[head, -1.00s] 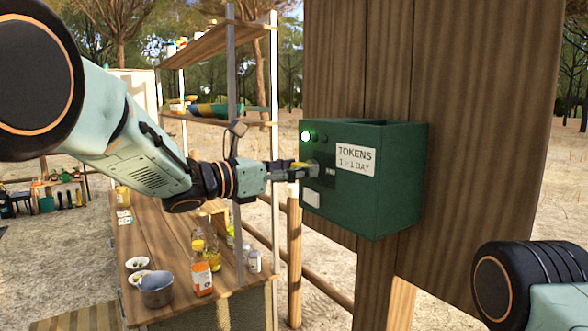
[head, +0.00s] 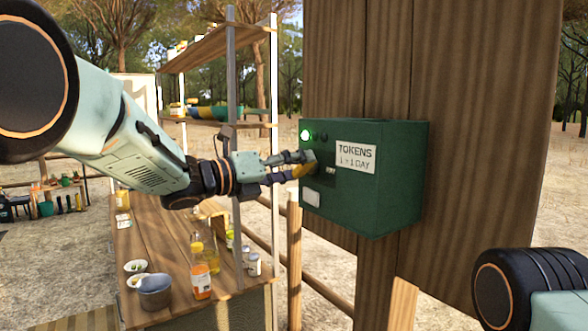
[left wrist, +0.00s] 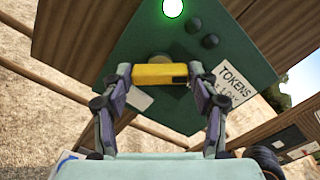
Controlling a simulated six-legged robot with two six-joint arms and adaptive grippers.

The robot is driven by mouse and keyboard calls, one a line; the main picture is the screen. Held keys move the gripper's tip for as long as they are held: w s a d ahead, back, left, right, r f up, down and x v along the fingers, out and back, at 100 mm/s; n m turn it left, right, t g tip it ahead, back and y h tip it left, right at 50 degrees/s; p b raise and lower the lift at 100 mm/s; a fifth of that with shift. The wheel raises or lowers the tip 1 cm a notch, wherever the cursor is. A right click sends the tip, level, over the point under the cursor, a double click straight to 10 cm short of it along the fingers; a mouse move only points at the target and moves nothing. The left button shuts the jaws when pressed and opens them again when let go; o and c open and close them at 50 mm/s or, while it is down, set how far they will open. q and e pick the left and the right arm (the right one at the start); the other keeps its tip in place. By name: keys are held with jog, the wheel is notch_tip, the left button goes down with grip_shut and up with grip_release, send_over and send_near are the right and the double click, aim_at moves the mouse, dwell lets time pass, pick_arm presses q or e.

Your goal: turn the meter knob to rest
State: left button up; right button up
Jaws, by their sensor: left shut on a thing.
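The green meter box (head: 375,205) is fixed to a wooden post and carries a label reading TOKENS 1 = 1 DAY. Its knob has a yellow bar handle (left wrist: 160,74), which also shows partly in the head view (head: 301,171). My left gripper (head: 304,164) is at the box's front face. In the left wrist view its two fingers (left wrist: 160,78) are shut on the two ends of the yellow bar. The wrist view is tilted against the box. My right gripper is out of view; only part of my right arm shows at lower right.
A lit green lamp (head: 306,135) and dark buttons (left wrist: 203,34) are above the knob; a pale plate (head: 312,197) is below. A wooden counter (head: 165,240) with bottles and bowls, and a shelf rack (head: 233,60), stand left of the box, close to my left arm.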

pick_arm(q)
jog(key=n+p, duration=0.1)
jog(key=n, duration=0.3)
jog(key=shift+a+n, duration=0.1)
jog(key=shift+n, duration=0.2)
jog(key=n+p, duration=0.3)
jog(key=n, duration=0.2)
jog(key=shift+f+n, duration=0.1)
jog(key=shift+n, duration=0.2)
jog(key=o, duration=1.1)
jog(key=shift+a, duration=0.1)
jog(key=shift+o, duration=0.2)
jog(key=v, duration=1.1)
jog(key=shift+s+a, duration=0.25)
jog(key=shift+a, duration=0.05)
